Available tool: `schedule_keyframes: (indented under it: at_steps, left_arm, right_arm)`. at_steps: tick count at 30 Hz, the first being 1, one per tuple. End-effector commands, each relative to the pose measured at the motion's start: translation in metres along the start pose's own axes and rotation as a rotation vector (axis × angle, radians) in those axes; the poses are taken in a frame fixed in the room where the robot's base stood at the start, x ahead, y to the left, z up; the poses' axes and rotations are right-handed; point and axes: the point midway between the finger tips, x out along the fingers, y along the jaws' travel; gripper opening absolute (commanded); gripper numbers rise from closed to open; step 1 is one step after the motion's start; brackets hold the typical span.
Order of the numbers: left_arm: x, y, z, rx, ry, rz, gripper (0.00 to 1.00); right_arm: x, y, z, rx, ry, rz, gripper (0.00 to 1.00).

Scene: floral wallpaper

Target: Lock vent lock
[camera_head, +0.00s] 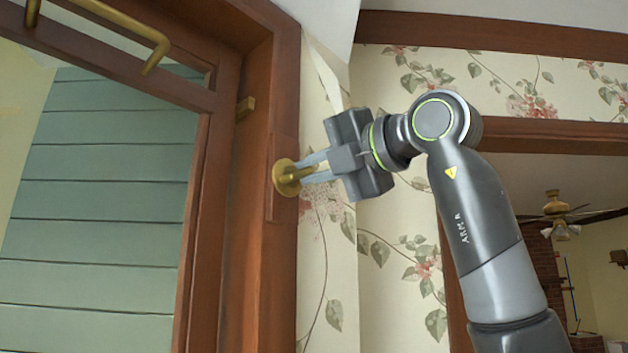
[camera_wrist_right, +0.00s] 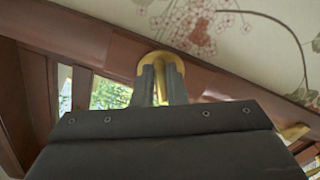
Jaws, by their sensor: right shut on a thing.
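The vent lock (camera_head: 284,178) is a round brass piece with a knob, fixed to the brown wooden frame to the right of the door. My right gripper (camera_head: 306,174) reaches it from the right, its two fingers shut on the brass knob. In the right wrist view the fingers (camera_wrist_right: 161,84) stand against the brass lock (camera_wrist_right: 160,62), which partly hides behind them. The gripper body covers the lower part of that view. My left gripper is not in view.
A wooden door frame (camera_head: 283,90) with a green slatted panel (camera_head: 100,190) behind it fills the left. A brass bar handle (camera_head: 150,55) is at the upper left. Floral wallpaper (camera_head: 400,280) lies behind my right arm. A doorway with a ceiling fan (camera_head: 556,208) is at the right.

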Motion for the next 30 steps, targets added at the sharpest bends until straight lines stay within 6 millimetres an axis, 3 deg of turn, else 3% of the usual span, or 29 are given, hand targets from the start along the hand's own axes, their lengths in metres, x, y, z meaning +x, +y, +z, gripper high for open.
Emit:
schedule_keyframes:
  at_steps: [15, 30]
  left_arm:
    - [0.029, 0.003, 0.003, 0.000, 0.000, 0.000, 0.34]
    - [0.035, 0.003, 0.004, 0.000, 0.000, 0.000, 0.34]
  right_arm:
    - [-0.001, -0.006, 0.001, 0.418, -0.009, 0.006, 0.00]
    - [-0.001, -0.006, 0.001, 0.560, -0.008, 0.006, 0.00]
